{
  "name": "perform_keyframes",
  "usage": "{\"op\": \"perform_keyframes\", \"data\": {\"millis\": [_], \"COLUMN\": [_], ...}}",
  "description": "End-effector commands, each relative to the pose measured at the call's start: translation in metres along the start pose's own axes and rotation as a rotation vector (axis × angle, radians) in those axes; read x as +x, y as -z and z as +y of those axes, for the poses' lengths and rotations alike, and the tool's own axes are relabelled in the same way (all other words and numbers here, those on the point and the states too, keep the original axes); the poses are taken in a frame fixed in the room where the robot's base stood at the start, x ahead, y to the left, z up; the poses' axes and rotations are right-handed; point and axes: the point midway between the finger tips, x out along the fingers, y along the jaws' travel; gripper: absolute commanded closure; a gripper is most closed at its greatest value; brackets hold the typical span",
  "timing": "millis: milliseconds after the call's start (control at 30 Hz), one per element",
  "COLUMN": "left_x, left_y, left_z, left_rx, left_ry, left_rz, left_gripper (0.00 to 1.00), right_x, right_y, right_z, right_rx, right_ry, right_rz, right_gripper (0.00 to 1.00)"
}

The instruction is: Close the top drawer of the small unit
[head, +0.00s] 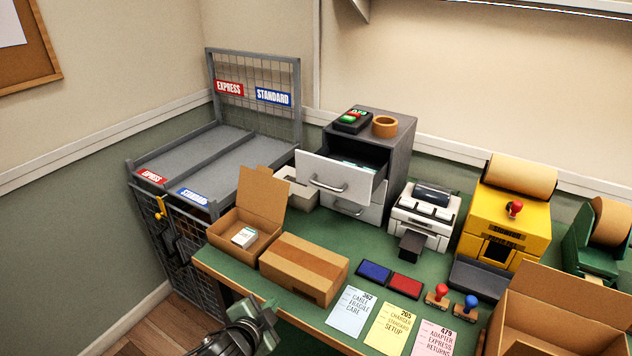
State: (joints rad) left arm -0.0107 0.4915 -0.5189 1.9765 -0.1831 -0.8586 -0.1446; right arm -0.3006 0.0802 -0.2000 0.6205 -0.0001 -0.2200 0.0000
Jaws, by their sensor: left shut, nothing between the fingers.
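The small drawer unit (399,156) is grey and stands at the back of the green table. Its top drawer (337,177) is pulled out, with a pale front and a bar handle (328,184). Some contents show inside the drawer. The lower drawer (356,211) looks shut, partly hidden behind the open one. My left gripper (268,316) is at the bottom, in front of the table's near edge, well apart from the unit. It is shut and empty. My right gripper is not in view.
A closed carton (303,268), an open box (243,233) and a grey device (293,190) stand between the table's front edge and the unit. A label printer (425,216) stands right of the unit. Tape (384,126) sits on top. Cards and ink pads lie at the front.

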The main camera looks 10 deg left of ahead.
Motion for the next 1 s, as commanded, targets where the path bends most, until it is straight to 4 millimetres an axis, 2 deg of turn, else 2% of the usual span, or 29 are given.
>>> {"op": "perform_keyframes", "data": {"millis": [33, 100, 300, 400, 533, 667, 1000], "left_x": [-0.009, -0.011, -0.024, -0.032, -0.036, -0.03, 0.021], "left_y": [0.03, 0.056, 0.113, 0.128, 0.137, 0.142, 0.171], "left_z": [-0.032, -0.056, -0.114, -0.131, -0.141, -0.143, -0.151], "left_rx": [0.088, 0.213, 0.555, 0.685, 0.769, 0.782, 0.776], "left_ry": [0.05, 0.106, 0.246, 0.292, 0.319, 0.324, 0.323], "left_rz": [0.065, 0.141, 0.315, 0.367, 0.397, 0.404, 0.402], "left_gripper": [1.0, 1.0, 1.0, 1.0, 1.0, 1.0, 1.0], "right_x": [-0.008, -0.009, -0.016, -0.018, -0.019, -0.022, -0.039], "right_y": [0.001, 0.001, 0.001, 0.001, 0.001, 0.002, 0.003], "right_z": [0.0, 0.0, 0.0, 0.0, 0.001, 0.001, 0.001], "right_rx": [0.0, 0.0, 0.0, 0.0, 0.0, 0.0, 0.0], "right_ry": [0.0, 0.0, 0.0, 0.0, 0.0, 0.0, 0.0], "right_rz": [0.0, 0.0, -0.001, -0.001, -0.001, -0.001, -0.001], "right_gripper": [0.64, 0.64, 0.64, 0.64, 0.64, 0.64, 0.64]}}
